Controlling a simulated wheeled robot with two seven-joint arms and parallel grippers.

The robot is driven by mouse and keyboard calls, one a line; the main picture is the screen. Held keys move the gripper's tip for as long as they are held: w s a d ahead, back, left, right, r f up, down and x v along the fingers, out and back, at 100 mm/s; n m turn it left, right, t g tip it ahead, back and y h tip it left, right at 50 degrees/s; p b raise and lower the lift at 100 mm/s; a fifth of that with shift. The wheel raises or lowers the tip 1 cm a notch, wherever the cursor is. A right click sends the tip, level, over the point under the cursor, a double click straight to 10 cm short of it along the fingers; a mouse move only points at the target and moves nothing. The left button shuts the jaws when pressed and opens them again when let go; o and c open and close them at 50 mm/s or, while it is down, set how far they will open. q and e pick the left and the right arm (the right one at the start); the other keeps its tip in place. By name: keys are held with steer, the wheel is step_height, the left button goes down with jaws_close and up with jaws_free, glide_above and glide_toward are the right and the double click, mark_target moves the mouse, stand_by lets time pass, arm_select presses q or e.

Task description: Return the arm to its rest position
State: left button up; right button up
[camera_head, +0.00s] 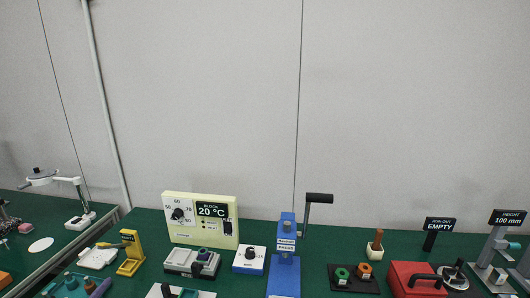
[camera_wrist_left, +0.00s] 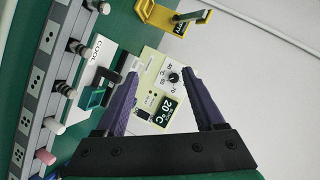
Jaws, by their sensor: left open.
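My left gripper (camera_wrist_left: 161,76) shows in the left wrist view with its two purple fingers spread wide apart. It is open, and nothing is held between the fingers. Beyond it, the cream block panel (camera_wrist_left: 158,100) reading 20 °C shows through the gap, turned sideways. The same panel (camera_head: 184,233) stands upright at the back of the green bench in the head view. I cannot clearly make out my left gripper in the head view. My right gripper is in neither view.
The green bench (camera_head: 345,244) carries a blue press (camera_head: 285,262), a yellow stand (camera_head: 130,252), a white dial box (camera_head: 249,260), a red box (camera_head: 400,283) and a height gauge (camera_head: 494,262). A grey rack (camera_wrist_left: 48,88) with several pegs fills the wrist view's left side.

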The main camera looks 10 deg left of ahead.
arm_select(q)
steer(key=s+d+f+n+g, duration=0.1)
steer(key=d+f, duration=0.1)
steer(key=s+d+f+n+g+h, duration=0.1)
steer(key=d+f+n+g, duration=0.1)
steer(key=d+f, duration=0.1)
steer(key=s+d+f+n+g+h, duration=0.1)
steer(key=d+f+g, duration=0.1)
steer(key=d+f, duration=0.1)
steer(key=shift+s+d+n, duration=0.1)
steer(key=shift+s+n, duration=0.2)
steer(key=s+d+f+n+g+h, duration=0.1)
steer(key=s+d+g+h, duration=0.15)
steer(key=d, duration=0.35)
steer(key=s+d+f+n+g+h, duration=0.1)
steer(key=s+d+f+g+h, duration=0.1)
steer(key=s+d, duration=0.3)
steer(key=s+f+g+b, duration=0.1)
steer(key=s+f+b, duration=0.2)
steer(key=f, duration=2.6)
steer(key=s+a+f+g+b, duration=0.1)
steer(key=s+a+f, duration=0.1)
steer(key=s+f, duration=1.1)
steer(key=shift+s+f+m+y+b, duration=0.25)
steer(key=shift+s+m+y+b, duration=0.15)
steer(key=shift+s, duration=0.8)
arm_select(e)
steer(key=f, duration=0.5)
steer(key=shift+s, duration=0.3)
